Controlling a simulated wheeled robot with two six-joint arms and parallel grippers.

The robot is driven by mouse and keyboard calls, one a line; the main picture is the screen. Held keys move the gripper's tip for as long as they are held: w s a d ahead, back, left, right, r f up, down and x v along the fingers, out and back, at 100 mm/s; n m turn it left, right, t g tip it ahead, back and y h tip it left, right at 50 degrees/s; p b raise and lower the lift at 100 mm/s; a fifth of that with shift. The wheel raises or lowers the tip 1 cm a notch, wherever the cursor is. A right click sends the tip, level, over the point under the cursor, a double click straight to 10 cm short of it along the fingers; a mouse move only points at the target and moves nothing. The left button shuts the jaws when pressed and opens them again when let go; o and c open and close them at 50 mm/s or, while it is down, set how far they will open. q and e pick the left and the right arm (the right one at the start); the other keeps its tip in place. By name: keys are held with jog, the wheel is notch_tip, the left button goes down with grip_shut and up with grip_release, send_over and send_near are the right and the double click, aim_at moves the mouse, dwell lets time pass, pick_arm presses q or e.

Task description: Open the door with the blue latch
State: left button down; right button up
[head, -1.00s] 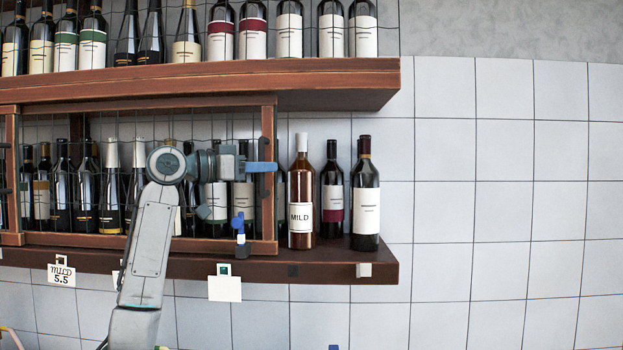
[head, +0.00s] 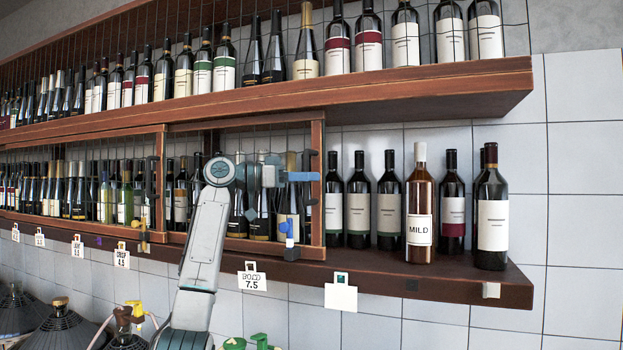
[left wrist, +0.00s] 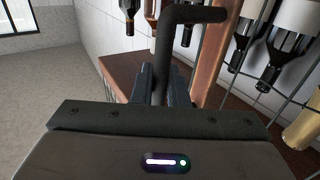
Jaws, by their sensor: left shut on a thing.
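The door with the blue latch (head: 289,232) is a wooden-framed wire mesh door (head: 317,215) on the lower shelf. It stands left of the right end of the shelf, where several bottles are uncovered. My left gripper (head: 300,176) is at the door's right upright, shut on its black handle (head: 311,158). In the left wrist view the dark handle (left wrist: 186,18) rises from between the fingers (left wrist: 155,88). The fingertips are partly hidden by the handle and the gripper body. My right gripper is not in view.
A bottle labelled MILD (head: 420,215) stands in the uncovered right part of the shelf. A neighbouring door has a yellow latch (head: 143,238). Price tags hang below the shelf, one blank (head: 340,297). Dark demijohns (head: 65,335) stand at the lower left.

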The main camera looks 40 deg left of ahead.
pick_arm(q)
jog(key=c, duration=1.5)
grip_release()
jog(key=shift+s+a+b, duration=0.15)
jog(key=shift+s+b, duration=0.1)
jog(key=shift+b, duration=0.05)
jog(key=b+v, duration=0.3)
jog(key=v, duration=0.7)
jog(key=shift+b, duration=0.3)
jog(key=shift+s, duration=0.1)
